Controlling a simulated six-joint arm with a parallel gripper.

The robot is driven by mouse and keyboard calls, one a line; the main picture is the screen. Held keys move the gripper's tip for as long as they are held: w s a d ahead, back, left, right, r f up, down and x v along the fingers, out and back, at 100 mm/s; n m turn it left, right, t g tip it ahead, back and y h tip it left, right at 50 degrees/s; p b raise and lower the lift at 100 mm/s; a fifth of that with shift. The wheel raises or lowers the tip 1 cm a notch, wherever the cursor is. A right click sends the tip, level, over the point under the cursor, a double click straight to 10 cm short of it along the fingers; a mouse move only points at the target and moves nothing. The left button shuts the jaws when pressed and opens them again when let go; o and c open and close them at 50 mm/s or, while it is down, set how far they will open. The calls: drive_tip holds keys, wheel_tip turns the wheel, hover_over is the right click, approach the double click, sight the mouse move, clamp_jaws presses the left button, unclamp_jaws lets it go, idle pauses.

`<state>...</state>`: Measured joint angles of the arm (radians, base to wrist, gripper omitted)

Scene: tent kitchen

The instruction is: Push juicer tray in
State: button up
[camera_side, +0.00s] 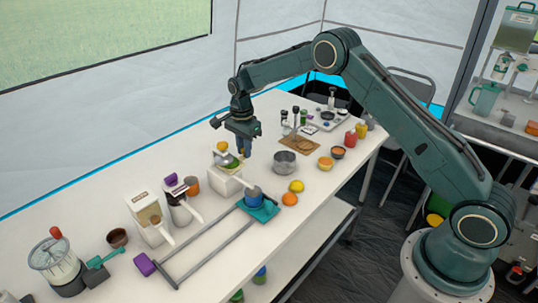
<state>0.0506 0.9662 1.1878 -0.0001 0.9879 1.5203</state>
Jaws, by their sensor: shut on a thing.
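My gripper (243,153) points down just above and behind a white juicer-like machine (224,184) near the middle of the table. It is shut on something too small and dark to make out. The machine has yellow and green parts on top and a pale lever-like bar in front. A teal sliding tray (268,213) sits at the right end of two grey rails (208,243), in front of this machine. A blue cup (254,198) stands on the tray. I cannot tell for certain which part is the juicer tray.
Two more dispensers (148,216) (181,205) stand to the left, near a blender (61,267) and a brown cup (117,238). A lemon (296,186), an orange (289,199) and a metal bowl (284,163) lie to the right. A purple block (144,264) ends the rails. The back left tabletop is clear.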

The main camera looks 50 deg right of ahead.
drive_tip(key=shift+a, duration=1.2)
drive_tip(key=o, duration=0.8)
drive_tip(key=shift+r, duration=0.1)
wheel_tip(320, 180, up, 7)
idle(0.3)
